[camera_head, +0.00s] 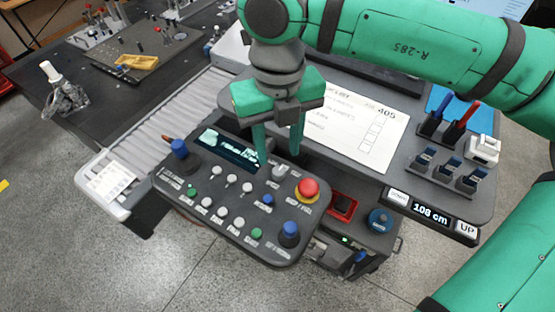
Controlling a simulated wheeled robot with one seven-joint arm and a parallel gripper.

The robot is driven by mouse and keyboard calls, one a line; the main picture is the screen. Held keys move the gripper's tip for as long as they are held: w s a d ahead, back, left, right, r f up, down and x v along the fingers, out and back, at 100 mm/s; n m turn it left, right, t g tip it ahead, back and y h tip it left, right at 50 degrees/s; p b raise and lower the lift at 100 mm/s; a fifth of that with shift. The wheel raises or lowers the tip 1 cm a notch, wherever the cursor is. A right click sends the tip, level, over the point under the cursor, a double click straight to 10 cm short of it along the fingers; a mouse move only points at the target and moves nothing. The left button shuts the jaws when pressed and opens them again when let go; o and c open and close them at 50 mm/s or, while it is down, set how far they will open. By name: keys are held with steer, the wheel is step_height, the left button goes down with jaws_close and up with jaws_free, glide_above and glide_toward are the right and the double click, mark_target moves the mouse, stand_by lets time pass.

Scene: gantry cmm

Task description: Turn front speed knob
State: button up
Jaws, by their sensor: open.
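The dark control panel (222,232) lies in the middle of the view, with several buttons and knobs and a small display (229,151). A grey knob (279,173) sits at the panel's upper right, left of a red mushroom button (307,189). I cannot read its label, so I cannot tell whether it is the front speed knob. My green gripper (279,156) points down over the panel with its two fingers apart. The fingertips are just above and beside the grey knob; whether they touch it cannot be told. Nothing shows between the fingers.
Blue-topped knobs (180,149) and (289,235) stand up at the panel's left and lower right. A desk with a paper sheet (352,126), pen holder (440,128) and height display (431,215) lies behind and right. A dark table (110,112) stands upper left.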

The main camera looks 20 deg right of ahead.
mark_target(279, 171)
step_height(279, 171, down, 5)
steer(key=shift+a+f, duration=0.1)
steer(key=shift+s+d+f, duration=0.2)
steer(key=shift+f, duration=0.25)
jaws_close()
